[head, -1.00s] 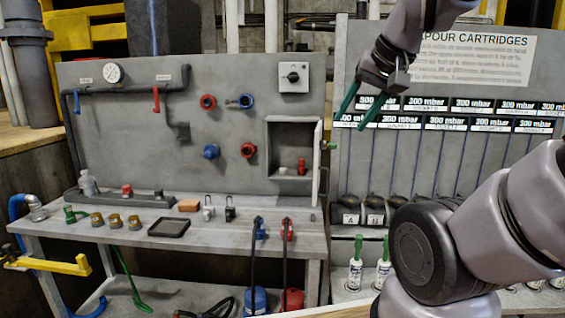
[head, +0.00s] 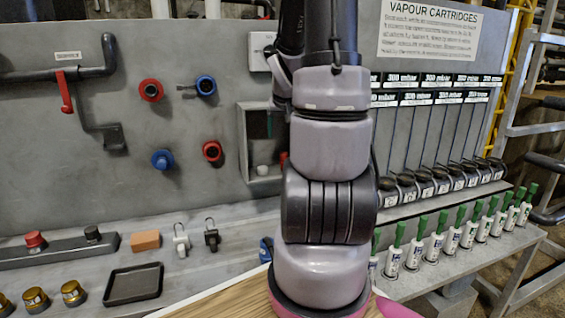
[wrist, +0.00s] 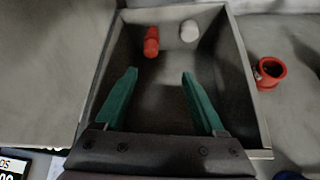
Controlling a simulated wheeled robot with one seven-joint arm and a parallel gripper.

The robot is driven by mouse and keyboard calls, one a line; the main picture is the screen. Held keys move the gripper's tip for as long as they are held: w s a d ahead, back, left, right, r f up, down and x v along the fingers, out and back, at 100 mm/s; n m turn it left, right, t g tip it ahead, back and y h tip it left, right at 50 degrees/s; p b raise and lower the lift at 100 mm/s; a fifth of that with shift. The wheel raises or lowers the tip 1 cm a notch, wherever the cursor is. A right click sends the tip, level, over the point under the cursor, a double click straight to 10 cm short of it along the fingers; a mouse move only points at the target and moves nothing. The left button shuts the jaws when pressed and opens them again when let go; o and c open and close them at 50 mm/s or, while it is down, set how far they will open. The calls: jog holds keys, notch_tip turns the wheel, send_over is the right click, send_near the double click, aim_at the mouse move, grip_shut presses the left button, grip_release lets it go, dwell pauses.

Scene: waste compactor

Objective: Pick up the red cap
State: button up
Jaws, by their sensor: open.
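A small red cap-like piece (wrist: 151,42) stands inside the grey open box (wrist: 245,100), near its far end in the wrist view. A white piece (wrist: 189,31) sits to its right. My gripper (wrist: 159,73) is open and empty, its two green fingers pointing into the box, the red piece apart from and beyond the fingertips. In the head view the box (head: 242,135) is on the wall panel, partly hidden by my arm; a bit of red (head: 284,158) and the white piece (head: 262,170) show inside. One green finger (head: 269,124) shows there.
A red ring fitting (wrist: 268,72) is outside the box, right of it in the wrist view. Red (head: 212,151) and blue (head: 162,160) fittings stick out of the panel. The bench holds a black tray (head: 133,284), an orange block (head: 145,241) and a red knob (head: 35,240).

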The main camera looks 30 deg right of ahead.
aim_at(284, 153)
jog(key=x, duration=0.4)
jog(key=d+x, duration=0.1)
jog(key=x, duration=0.8)
jog(key=shift+s+d+f, duration=0.2)
jog(key=shift+d+f, duration=0.05)
jog(key=shift+d, duration=0.25)
grip_shut()
